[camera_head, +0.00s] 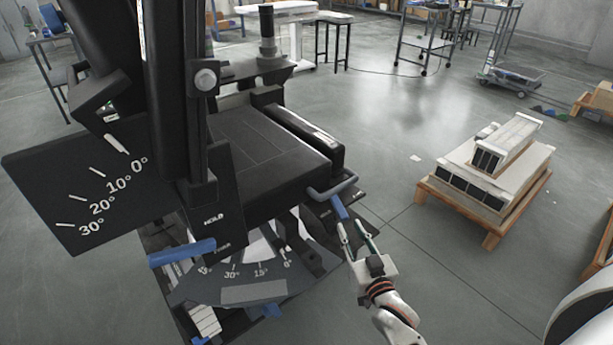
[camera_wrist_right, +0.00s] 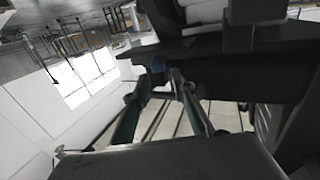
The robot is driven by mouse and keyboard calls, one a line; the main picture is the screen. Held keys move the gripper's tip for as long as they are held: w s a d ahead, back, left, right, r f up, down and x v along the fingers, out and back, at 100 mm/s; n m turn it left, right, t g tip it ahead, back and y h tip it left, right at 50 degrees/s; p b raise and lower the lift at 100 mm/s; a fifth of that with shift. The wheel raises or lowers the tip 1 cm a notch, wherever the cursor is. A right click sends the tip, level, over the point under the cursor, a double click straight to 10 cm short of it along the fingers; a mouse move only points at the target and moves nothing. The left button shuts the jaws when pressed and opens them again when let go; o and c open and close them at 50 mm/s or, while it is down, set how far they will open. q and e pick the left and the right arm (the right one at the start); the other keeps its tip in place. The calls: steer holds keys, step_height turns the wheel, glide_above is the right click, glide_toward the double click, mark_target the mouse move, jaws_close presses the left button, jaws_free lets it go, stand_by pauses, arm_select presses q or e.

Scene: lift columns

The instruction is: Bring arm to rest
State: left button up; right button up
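A large black machine (camera_head: 265,165) with white angle scales fills the left and middle of the head view. A blue-grey bent handle (camera_head: 337,203) sticks out from its right side. My right gripper (camera_head: 353,230) is just below the handle's lower end, with its two slim fingers apart. I cannot tell whether a finger touches the handle. A second blue handle (camera_head: 182,252) sits at the machine's lower left. My left gripper is not in view.
A wooden pallet (camera_head: 490,238) with stacked pale boxes stands on the floor at the right. A wheeled metal cart (camera_head: 425,45) and a low trolley (camera_head: 512,80) are farther back. The grey floor between machine and pallet is mostly clear.

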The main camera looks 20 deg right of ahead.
steer(key=shift+s+a, duration=0.15)
arm_select(q)
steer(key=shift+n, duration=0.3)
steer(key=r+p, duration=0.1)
steer(key=p, duration=0.1)
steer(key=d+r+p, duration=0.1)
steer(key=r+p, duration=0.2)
steer(key=p, duration=0.2)
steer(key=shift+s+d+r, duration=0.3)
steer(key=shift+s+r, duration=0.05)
arm_select(e)
steer(key=s+a+f+n+g+y, duration=0.2)
steer(key=s+a, duration=0.4)
steer(key=s, duration=0.6)
steer(key=s+a+f+n+g+y, duration=0.3)
steer(key=s+a+f+n+g, duration=0.1)
steer(key=s, duration=0.8)
steer(key=a+f+g, duration=0.1)
steer(key=a+f, duration=0.1)
steer(key=a, duration=0.1)
steer(key=shift+a+f, duration=0.2)
steer(key=shift+a, duration=0.1)
